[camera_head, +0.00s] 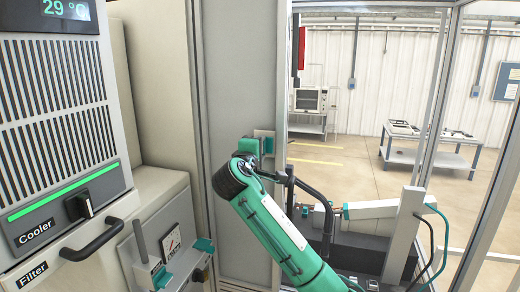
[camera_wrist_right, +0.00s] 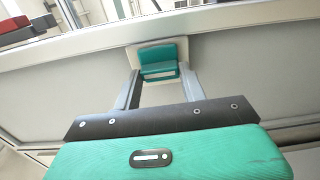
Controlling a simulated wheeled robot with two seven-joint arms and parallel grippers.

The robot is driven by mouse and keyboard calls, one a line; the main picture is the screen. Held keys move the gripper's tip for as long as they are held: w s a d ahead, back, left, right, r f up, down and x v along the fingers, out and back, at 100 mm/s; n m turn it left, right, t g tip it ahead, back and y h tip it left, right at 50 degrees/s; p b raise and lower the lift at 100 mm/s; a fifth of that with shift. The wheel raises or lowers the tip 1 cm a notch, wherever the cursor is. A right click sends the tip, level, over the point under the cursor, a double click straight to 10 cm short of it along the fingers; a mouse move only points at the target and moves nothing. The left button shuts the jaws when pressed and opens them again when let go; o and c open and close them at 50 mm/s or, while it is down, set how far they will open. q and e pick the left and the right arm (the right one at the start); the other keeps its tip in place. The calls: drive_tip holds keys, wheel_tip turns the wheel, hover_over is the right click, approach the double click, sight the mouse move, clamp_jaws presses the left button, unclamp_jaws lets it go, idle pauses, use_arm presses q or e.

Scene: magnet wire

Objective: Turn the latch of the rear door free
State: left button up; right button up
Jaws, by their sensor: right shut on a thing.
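The latch is a small green block on a pale plate on the grey rear door (camera_head: 237,70). In the head view the green latch (camera_head: 268,146) is partly hidden by my right gripper (camera_head: 254,148), which reaches it at the end of my green arm. In the right wrist view the latch (camera_wrist_right: 157,66) sits between the fingertips of my right gripper (camera_wrist_right: 158,74), in front of its plate (camera_wrist_right: 142,50). The fingers are shut on it. How far the latch is turned is hard to tell. My left gripper is not in view.
A cabinet with a Cooler knob (camera_head: 79,207) and a Filter handle (camera_head: 92,240) stands at the left. A grey bracket with green ends (camera_head: 160,277) is low beside it. At the right are a machine with cables (camera_head: 401,235) and a glazed frame.

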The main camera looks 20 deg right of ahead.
drive_tip(key=shift+f, duration=0.1)
drive_tip(key=o, duration=1)
drive_tip(key=shift+b+v, duration=3.55)
drive_tip(key=shift+v, duration=3.4)
drive_tip(key=shift+w, duration=0.1)
